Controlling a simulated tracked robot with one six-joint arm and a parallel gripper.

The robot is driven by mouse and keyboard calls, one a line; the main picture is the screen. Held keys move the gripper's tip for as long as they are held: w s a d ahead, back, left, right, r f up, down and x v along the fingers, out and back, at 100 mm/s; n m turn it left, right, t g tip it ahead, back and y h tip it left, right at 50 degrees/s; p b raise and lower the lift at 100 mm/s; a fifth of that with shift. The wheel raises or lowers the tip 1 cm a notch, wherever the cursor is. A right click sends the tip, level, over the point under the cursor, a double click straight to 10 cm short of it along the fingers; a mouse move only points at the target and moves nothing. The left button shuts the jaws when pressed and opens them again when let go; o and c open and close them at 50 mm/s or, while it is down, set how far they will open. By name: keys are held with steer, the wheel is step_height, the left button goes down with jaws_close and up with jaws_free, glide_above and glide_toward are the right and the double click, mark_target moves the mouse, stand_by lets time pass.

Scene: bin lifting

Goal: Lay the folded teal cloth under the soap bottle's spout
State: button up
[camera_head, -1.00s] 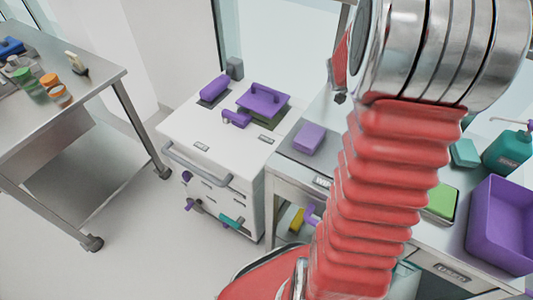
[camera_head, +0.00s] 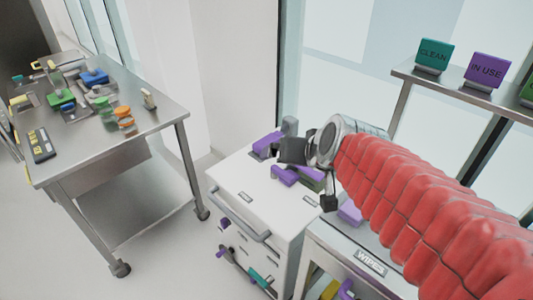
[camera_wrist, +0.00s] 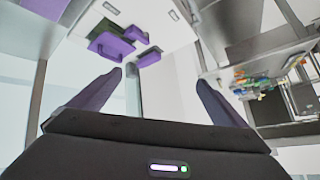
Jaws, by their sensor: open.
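My gripper (camera_wrist: 158,76) is open and empty in the wrist view, its two dark fingers spread apart. In the head view its dark body is over the white drawer cart (camera_head: 238,178), partly in front of the purple items on top. The teal cloth and the soap bottle are outside both current views.
A steel table (camera_head: 120,142) with several small coloured items stands at left. Purple items, including a handled one (camera_wrist: 112,46), lie on the cart. A bench labelled WIPES (camera_head: 370,262) is partly behind my arm. A shelf with CLEAN (camera_head: 433,55) and IN USE (camera_head: 485,70) signs stands at right.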

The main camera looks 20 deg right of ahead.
steer(key=s+a+f+n+g, duration=0.1)
steer(key=s+a, duration=0.1)
steer(key=s, duration=0.5)
steer(key=s+a+f+n+g, duration=0.1)
steer(key=s+f+n+g, duration=0.1)
steer(key=s, duration=0.5)
steer(key=shift+a+f+g, duration=0.3)
steer(key=shift+a, duration=0.1)
steer(key=shift+s, duration=0.1)
